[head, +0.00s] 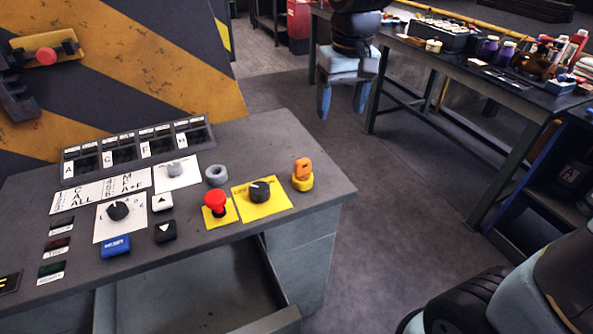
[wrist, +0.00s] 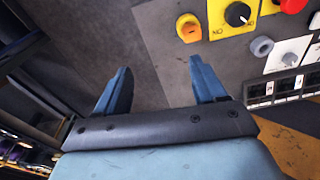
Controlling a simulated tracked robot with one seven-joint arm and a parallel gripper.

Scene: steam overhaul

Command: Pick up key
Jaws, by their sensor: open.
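The orange key (head: 303,168) appears to stand upright in a round yellow base (head: 302,183) at the right end of the grey control desk. In the wrist view the orange key (wrist: 189,31) shows near the top, just beyond the right fingertip. My gripper (head: 343,101) is open and empty. It hangs behind and to the right of the desk in the head view, apart from the key. Both blue fingers (wrist: 157,66) show in the wrist view, with the desk edge and floor between and beyond them.
The desk top (head: 258,133) carries a red button (head: 214,200), a black knob on a yellow plate (head: 260,191) and a grey ring (head: 216,174) near the key. A drawer (head: 196,291) stands open below. A cluttered workbench (head: 455,66) is at the right. Floor between is clear.

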